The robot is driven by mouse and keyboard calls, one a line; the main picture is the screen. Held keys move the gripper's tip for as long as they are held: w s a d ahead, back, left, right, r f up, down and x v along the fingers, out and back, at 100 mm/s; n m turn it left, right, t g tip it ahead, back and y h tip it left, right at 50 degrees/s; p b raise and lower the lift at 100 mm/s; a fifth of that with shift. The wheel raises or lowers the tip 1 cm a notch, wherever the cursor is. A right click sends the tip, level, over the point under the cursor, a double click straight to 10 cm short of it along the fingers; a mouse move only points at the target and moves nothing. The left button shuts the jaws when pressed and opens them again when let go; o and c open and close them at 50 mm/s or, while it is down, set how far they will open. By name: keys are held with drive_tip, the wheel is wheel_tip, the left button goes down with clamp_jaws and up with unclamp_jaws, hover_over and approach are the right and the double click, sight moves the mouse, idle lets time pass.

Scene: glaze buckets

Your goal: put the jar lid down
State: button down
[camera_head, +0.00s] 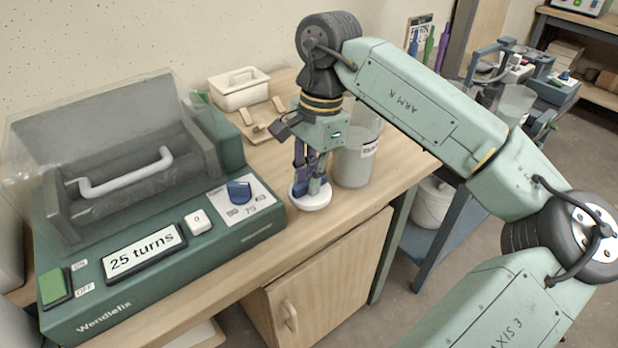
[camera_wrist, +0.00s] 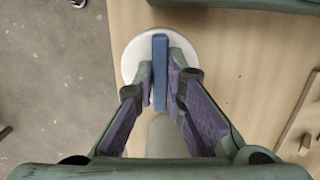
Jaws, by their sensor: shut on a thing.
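The jar lid (camera_head: 311,199) is a white round disc with an upright blue bar handle, near the front edge of the wooden bench. In the wrist view the white disc (camera_wrist: 132,66) lies beyond my fingertips, with its blue handle (camera_wrist: 160,60) between them. My gripper (camera_head: 313,182) points down and is shut on that handle; its purple-padded fingers also show in the wrist view (camera_wrist: 160,90). The lid is level and at or just above the bench top; I cannot tell whether it touches. A clear jar (camera_head: 354,165) with greyish contents stands just behind and right of my gripper.
A green machine (camera_head: 100,290) with a "25 turns" display and clear cover fills the bench's left.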

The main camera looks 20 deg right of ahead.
drive_tip(key=shift+w+d, duration=0.15)
drive_tip(key=shift+w, duration=0.4)
drive_tip(key=shift+w+d, duration=0.15)
drive_tip(key=shift+w, duration=0.35)
drive_tip(key=shift+s+f+p, duration=0.1)
drive_tip(key=shift+f+p, duration=0.5)
drive_tip(key=shift+f, duration=1.25)
drive_tip(key=shift+f, duration=0.15)
drive_tip(key=c, duration=1.7)
unclamp_jaws()
drive_tip(key=shift+o, duration=0.2)
drive_tip(key=shift+r, duration=0.3)
wheel_tip(320, 180, up, 12)
drive_tip(key=d+b, duration=0.1)
drive_tip(key=shift+d+f, duration=0.15)
drive_tip(key=shift+d, duration=0.05)
